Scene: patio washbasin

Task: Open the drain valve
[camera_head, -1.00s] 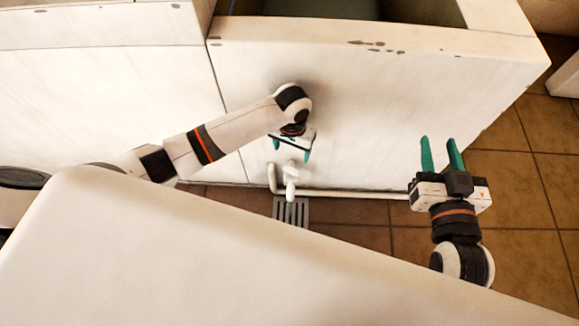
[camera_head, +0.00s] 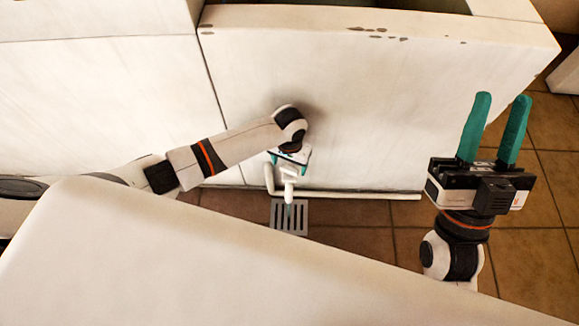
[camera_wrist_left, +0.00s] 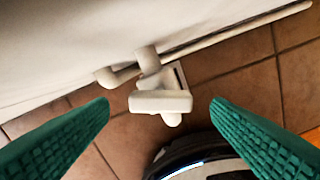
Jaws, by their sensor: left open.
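The drain valve (camera_head: 289,183) is a white fitting low on the front of the basin, above the floor drain. In the left wrist view the valve (camera_wrist_left: 160,102) shows a flat white handle, in the gap between my two green fingers but further away than their tips. My left gripper (camera_wrist_left: 160,103) is open and empty. In the head view my left gripper (camera_head: 287,157) is at the valve's upper end, its fingers mostly hidden. My right gripper (camera_head: 501,98) is open and empty, off to the right, with its green fingers pointing up.
A white pipe (camera_head: 362,195) runs right from the valve along the basin's foot. A metal floor grate (camera_head: 289,216) lies below the valve. The white basin wall (camera_head: 350,110) stands behind. Brown tiled floor (camera_head: 400,245) is clear around the grate.

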